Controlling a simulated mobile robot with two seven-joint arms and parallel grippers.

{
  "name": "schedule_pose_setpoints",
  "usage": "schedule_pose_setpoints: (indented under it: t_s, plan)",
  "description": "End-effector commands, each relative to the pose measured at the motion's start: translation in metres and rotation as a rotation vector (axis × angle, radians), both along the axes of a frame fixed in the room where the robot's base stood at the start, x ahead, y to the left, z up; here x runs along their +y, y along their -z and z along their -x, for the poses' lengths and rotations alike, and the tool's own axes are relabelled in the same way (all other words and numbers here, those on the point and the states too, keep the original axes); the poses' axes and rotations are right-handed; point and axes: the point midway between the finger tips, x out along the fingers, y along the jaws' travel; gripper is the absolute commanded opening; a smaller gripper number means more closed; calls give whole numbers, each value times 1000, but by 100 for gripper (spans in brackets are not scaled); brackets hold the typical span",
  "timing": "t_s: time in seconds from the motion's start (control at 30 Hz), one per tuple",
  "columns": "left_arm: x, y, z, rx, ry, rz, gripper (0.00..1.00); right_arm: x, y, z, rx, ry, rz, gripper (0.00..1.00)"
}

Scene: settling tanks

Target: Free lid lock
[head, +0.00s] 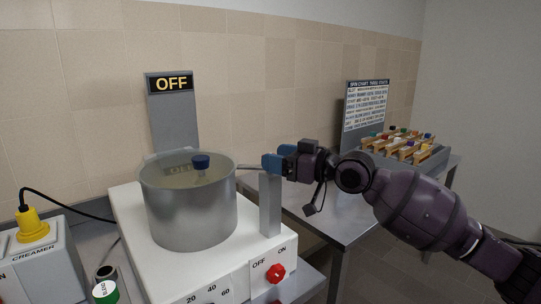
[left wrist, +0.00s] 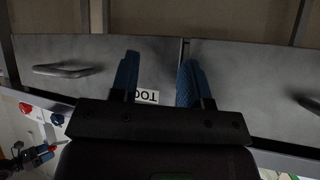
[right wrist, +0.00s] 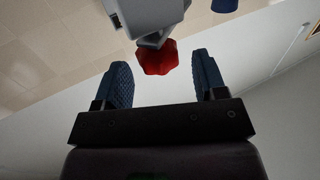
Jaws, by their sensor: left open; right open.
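A metal bowl (head: 190,215) with a clear lid (head: 178,172) and a blue lid knob (head: 201,161) sits on a white machine (head: 125,215). A grey post (head: 270,205) stands right of the bowl. My right gripper (head: 272,162) is at the post's top, pointing left. In the right wrist view its fingers are open, with a red knob (right wrist: 157,58) on a grey fitting (right wrist: 155,14) ahead between the tips; contact is not visible. The head view hides this knob. My left gripper (left wrist: 159,62) is open and empty, before grey drawer fronts, outside the head view.
A red OFF/ON switch (head: 275,273) is on the machine's front. A sign reading OFF (head: 171,84) stands behind the bowl. A creamer box (head: 40,262) with a yellow plug is at left. A tray of samples (head: 425,160) sits on the right bench.

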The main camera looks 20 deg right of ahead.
Motion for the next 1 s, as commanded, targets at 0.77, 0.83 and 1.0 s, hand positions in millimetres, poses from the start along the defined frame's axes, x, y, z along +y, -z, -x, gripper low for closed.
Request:
schedule_pose_setpoints:
  t_s: [0.77, 0.83, 1.0]
  plan:
    - [0, -4, -8, -14, 10, -5, 43, 16, 0, -18, 0, 1, 0, 36]
    - [0, -4, -8, -14, 10, -5, 43, 16, 0, -18, 0, 1, 0, 25]
    - [0, -4, -7, -12, 10, -5, 43, 15, 0, -18, 0, 1, 0, 0]
